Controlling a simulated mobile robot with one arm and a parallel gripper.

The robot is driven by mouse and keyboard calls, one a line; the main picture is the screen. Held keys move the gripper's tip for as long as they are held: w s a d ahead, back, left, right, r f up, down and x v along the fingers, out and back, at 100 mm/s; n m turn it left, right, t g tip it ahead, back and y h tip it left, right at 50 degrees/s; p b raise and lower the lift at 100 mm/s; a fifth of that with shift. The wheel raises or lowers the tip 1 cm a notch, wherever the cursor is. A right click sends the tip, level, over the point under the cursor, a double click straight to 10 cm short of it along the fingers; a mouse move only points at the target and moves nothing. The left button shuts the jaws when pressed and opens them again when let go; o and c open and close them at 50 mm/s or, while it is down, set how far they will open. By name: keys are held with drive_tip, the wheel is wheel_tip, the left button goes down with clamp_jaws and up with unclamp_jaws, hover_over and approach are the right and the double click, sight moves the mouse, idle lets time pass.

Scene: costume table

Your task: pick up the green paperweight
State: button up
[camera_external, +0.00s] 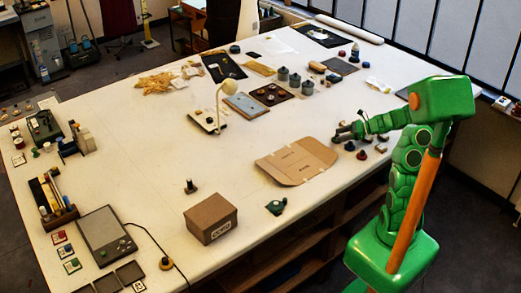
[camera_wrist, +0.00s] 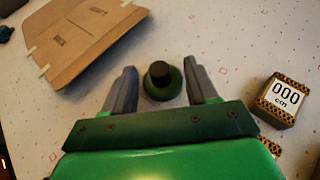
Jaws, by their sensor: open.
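The green paperweight (camera_wrist: 163,90) is a round green piece with a black knob on top. In the wrist view it stands on the white table, between and slightly beyond the fingertips of my gripper (camera_wrist: 162,78). The fingers are apart, with a gap to it on each side, and nothing is held. In the external view my gripper (camera_external: 340,133) reaches low over the right part of the table, by a few small dark items. I cannot tell for certain which of these is the paperweight.
A flat cardboard sheet (camera_wrist: 75,40) lies to the left of the fingers. A small block marked "000 cm" (camera_wrist: 281,99) stands to the right. In the external view, a cardboard box (camera_external: 211,218) and a desk lamp (camera_external: 226,100) stand farther off.

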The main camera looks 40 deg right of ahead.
clamp_jaws()
drive_tip(key=shift+r, duration=0.1)
